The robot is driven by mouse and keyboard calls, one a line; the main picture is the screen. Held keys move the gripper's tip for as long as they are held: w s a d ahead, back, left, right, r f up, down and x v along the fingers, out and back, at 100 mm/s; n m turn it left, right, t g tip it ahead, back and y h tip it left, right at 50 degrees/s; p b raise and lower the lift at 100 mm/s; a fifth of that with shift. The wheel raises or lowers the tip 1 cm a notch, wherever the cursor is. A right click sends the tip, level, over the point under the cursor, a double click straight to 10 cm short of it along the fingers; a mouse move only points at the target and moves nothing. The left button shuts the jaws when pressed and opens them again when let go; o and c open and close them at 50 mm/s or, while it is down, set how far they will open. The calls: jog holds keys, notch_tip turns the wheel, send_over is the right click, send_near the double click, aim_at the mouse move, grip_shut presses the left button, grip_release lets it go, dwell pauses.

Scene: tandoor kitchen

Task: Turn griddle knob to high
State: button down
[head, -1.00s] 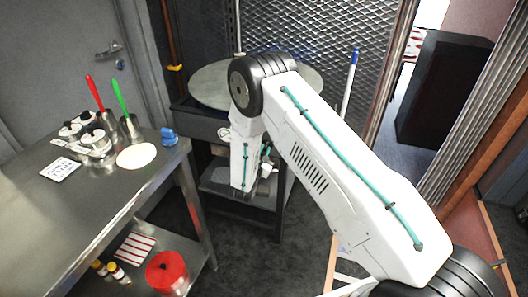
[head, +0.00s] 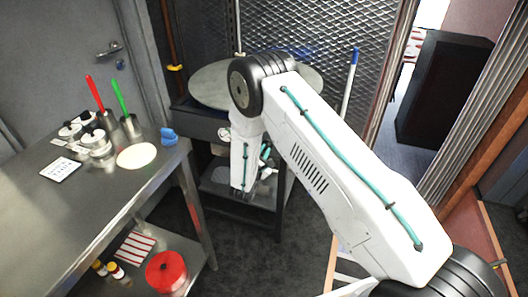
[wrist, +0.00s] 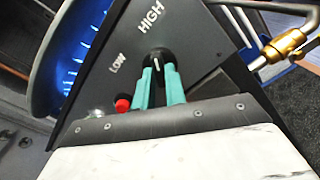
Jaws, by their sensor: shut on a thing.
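The griddle knob (wrist: 156,55) is black with a white pointer line, on a dark panel in the wrist view. The line points up the picture, roughly toward the printed word HIGH (wrist: 152,17); LOW (wrist: 118,62) is printed to the left. My gripper (wrist: 159,72) has its two teal fingers on either side of the knob, shut on it. The round griddle plate (head: 205,88) tops the dark stand in the head view, where my arm hides the knob and most of my gripper.
Blue flames (wrist: 75,60) burn under the plate. A red button (wrist: 122,105) sits beside my fingers, and a brass fitting (wrist: 285,45) with a pipe is at right. A steel table (head: 90,190) stands left of the griddle stand.

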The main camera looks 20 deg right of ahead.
jog(key=c, duration=1.4)
grip_release()
jog(key=shift+c, duration=0.2)
jog(key=v, duration=0.8)
jog(key=s+d+r+m+g+h, duration=0.2)
jog(key=s+d+r+m+g, duration=0.4)
jog(key=s+g, duration=0.25)
jog(key=s+d+r+m+g+h, duration=0.1)
jog(key=s+d+r+m+g, duration=0.3)
jog(key=s+d+r+g, duration=0.4)
jog(key=s+a+r+m+t+y, duration=0.1)
jog(key=s+r+m+y, duration=0.4)
jog(key=s+r, duration=0.5)
jog(key=s+a+r+m+t+y, duration=0.2)
jog(key=s+a+r+m+y, duration=0.2)
jog(key=s, duration=1.1)
jog(key=shift+s+a+r+m+y, duration=0.3)
jog(key=shift+r+m+y, duration=1)
jog(key=shift+r+y, duration=1.5)
